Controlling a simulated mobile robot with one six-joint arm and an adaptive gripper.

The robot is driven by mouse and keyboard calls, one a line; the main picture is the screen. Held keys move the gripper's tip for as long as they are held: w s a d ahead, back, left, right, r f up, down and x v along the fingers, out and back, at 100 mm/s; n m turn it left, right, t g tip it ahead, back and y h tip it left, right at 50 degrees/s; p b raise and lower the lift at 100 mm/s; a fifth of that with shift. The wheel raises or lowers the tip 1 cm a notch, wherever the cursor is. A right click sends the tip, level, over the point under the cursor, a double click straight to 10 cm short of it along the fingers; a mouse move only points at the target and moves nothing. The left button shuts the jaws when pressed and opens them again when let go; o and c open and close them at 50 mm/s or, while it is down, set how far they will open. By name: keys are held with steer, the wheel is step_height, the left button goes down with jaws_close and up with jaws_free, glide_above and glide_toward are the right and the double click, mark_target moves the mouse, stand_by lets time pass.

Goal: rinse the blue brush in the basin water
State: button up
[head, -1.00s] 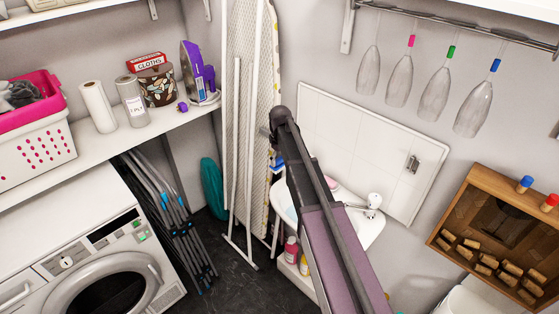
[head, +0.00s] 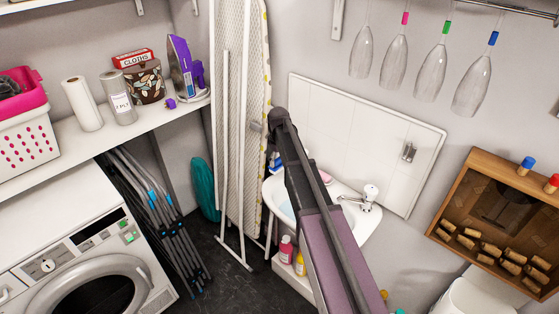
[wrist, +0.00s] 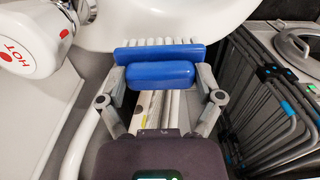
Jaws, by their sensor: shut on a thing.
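The blue brush (wrist: 160,75) is between the fingers of my gripper (wrist: 161,88) in the wrist view, which are shut on its blue body. Its pale bristles (wrist: 158,42) point away from my gripper, towards the white basin (wrist: 190,22). The brush appears at the basin's near rim; I cannot tell whether it touches. In the head view a bit of blue (head: 276,160) shows beside my arm, above the basin (head: 368,222). Light blue water (head: 286,210) shows inside the basin. My arm hides most of my gripper and part of the basin there.
A white tap (head: 368,196) stands on the basin's right; its knob marked HOT (wrist: 28,38) is close at left in the wrist view. An ironing board (head: 238,110) leans left of the basin. Bottles (head: 286,249) stand below. A folded rack (wrist: 275,110) is at right.

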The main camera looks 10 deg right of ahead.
mark_target(279, 167)
steer(key=shift+f+b, duration=1.3)
steer(key=shift+f, duration=0.25)
steer(key=shift+f+b, duration=0.4)
steer(key=o, duration=0.8)
steer(key=shift+c, duration=0.2)
steer(key=shift+r, duration=0.1)
